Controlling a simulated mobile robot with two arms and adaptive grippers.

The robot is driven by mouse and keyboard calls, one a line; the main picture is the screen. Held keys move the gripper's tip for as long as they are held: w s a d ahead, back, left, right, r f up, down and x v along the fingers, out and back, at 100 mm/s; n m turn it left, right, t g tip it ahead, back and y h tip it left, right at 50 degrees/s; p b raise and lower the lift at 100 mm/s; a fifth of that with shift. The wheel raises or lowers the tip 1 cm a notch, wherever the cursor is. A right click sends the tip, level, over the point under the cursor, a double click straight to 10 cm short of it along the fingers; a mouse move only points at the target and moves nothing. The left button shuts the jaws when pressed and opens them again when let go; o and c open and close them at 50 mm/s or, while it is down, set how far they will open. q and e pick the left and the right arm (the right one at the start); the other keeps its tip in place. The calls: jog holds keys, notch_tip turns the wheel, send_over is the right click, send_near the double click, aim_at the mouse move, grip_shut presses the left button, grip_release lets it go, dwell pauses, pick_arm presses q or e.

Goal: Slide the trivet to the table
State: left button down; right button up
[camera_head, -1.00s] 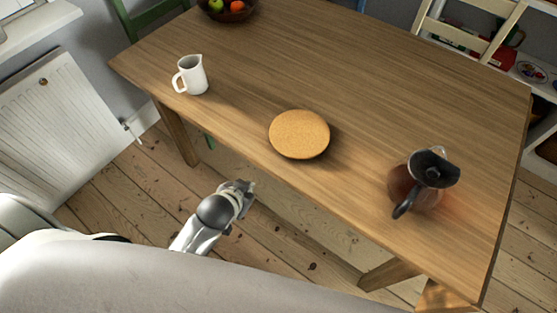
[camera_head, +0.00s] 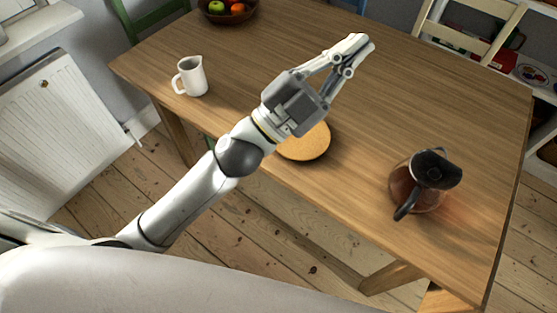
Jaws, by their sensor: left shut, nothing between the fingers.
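The round cork-coloured trivet (camera_head: 309,146) lies flat on the wooden table (camera_head: 440,100), close to its near edge. My left arm reaches across it and hides its upper left part. My left gripper (camera_head: 358,45) is shut and empty, with its fingertips beyond the trivet, over the middle of the table toward the back. I cannot tell how high the gripper is above the table. My right gripper is not in view.
A white pitcher (camera_head: 191,77) stands left of my arm. A glass coffee pot (camera_head: 424,183) with a black lid and handle stands to the right. A fruit bowl (camera_head: 229,10) is at the back left. The table's right part behind the pot is clear.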

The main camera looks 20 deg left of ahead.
pick_arm(q)
jog(key=s+d+m+g+h, duration=0.6)
jog(key=s+d+m+g, duration=0.1)
jog(key=m+g, duration=0.5)
jog(key=s+d+f+m+g+y, duration=0.1)
jog(key=s+d+f+m+g, duration=0.15)
jog(key=m+g, duration=0.25)
jog(key=m+y, duration=0.4)
jog(key=y, duration=1.8)
send_near(279, 169)
jog(key=s+a+r, duration=0.2)
jog(key=s+r, duration=0.1)
jog(key=shift+g, duration=0.3)
jog(key=f, duration=1)
jog(key=shift+s+d+p, duration=0.15)
jog(key=shift+d+p, duration=0.05)
jog(key=shift+p, duration=0.1)
jog(key=w, duration=0.1)
jog(key=w+d, duration=0.1)
jog(key=w, duration=0.1)
jog(key=shift+d+p, duration=0.1)
jog(key=shift+p, duration=0.25)
jog(key=shift+w+d, duration=0.15)
jog(key=shift+w, duration=0.3)
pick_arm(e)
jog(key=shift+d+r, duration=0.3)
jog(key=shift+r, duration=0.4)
